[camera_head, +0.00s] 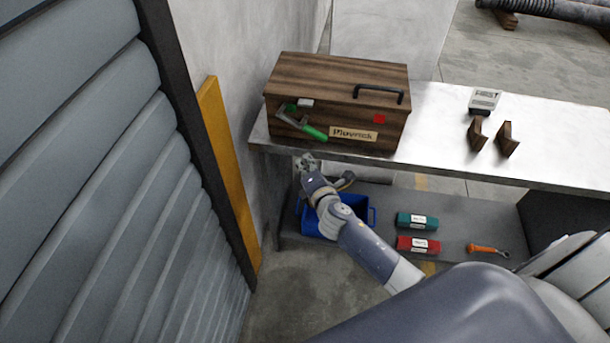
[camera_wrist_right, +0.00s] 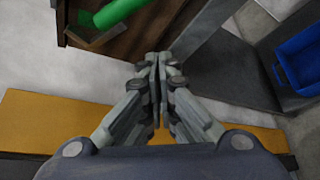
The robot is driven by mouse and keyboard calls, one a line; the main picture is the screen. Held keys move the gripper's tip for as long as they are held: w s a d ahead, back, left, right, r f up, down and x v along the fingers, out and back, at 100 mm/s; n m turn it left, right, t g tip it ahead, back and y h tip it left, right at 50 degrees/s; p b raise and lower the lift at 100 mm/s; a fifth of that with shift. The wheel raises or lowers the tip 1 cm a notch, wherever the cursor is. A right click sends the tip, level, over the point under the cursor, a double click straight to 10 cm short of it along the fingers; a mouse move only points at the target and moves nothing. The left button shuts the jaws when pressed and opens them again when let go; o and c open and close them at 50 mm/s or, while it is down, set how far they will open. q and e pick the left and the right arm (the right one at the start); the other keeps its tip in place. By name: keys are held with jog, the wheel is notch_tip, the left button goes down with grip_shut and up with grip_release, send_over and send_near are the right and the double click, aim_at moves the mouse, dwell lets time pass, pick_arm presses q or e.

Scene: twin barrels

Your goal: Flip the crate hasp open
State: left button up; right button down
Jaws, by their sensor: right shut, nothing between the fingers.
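The brown wooden crate (camera_head: 335,100) stands on the left end of the upper shelf, its lid down, with a black handle and a nameplate on it. The hasp (camera_head: 301,120), with a green grip, is on the left of its front face; the grip slants down to the right. In the right wrist view the green grip (camera_wrist_right: 115,12) shows at the top edge beside the crate's wood. My right gripper (camera_head: 306,163) is shut and empty, below and apart from the hasp, near the shelf's front edge. My left gripper is not in view.
The white upper shelf (camera_head: 440,115) holds a grey device (camera_head: 484,100) and two brown wooden blocks. A yellow post (camera_head: 226,165) stands left of the shelf.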

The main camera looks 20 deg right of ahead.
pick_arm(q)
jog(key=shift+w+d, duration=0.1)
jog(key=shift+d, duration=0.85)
pick_arm(e)
jog(key=shift+r+v, duration=0.2)
jog(key=shift+v, duration=1.3)
jog(key=shift+r+v, duration=0.2)
jog(key=shift+v, duration=1.25)
jog(key=shift+w+a, duration=0.1)
